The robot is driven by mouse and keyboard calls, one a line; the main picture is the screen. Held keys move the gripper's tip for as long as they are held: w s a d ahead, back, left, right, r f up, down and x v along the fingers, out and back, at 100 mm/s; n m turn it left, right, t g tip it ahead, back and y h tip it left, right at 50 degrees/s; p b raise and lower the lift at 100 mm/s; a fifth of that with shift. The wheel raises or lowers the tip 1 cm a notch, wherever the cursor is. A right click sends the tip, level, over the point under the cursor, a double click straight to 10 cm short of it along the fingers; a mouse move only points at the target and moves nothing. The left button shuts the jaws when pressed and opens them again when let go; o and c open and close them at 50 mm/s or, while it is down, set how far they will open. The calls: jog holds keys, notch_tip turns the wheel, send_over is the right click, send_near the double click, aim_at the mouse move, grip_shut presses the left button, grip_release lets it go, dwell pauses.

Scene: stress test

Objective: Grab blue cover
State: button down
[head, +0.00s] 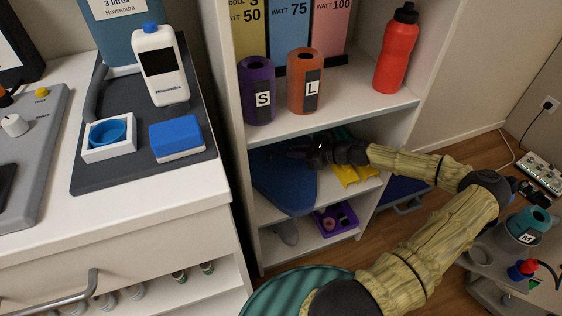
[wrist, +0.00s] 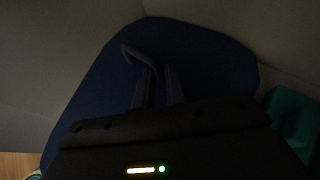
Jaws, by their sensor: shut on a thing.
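The blue cover (head: 287,185) is a large flat dark-blue piece with rounded corners, lying on the middle shelf of the white shelf unit. It fills much of the dark wrist view (wrist: 205,60), where a thin bent handle (wrist: 126,50) rises from it. My gripper (head: 297,151) reaches into the shelf from the right, over the cover. In the wrist view its fingers (wrist: 158,85) are close together and shut on the cover's handle. The exact contact is hard to see in the dark.
The shelf board with a purple can (head: 258,90), an orange can (head: 305,82) and a red bottle (head: 396,48) is just above my gripper. Yellow cloth-like things (head: 355,173) lie right of the cover. A purple tray (head: 335,221) sits on the shelf below.

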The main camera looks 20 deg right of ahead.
jog(key=shift+r, duration=0.15)
jog(key=shift+s+r+p, duration=0.15)
jog(key=shift+r+p, duration=0.05)
jog(key=shift+p, duration=0.3)
notch_tip(320, 180, up, 7)
jog(key=p, duration=0.4)
jog(key=s+d+p, duration=0.2)
jog(key=s, duration=0.7)
jog(key=s+d+p, duration=0.2)
jog(key=s+p, duration=0.1)
jog(key=s, duration=0.7)
jog(key=shift+s+f, duration=0.2)
jog(key=shift+f, duration=0.15)
jog(key=shift+a, duration=0.1)
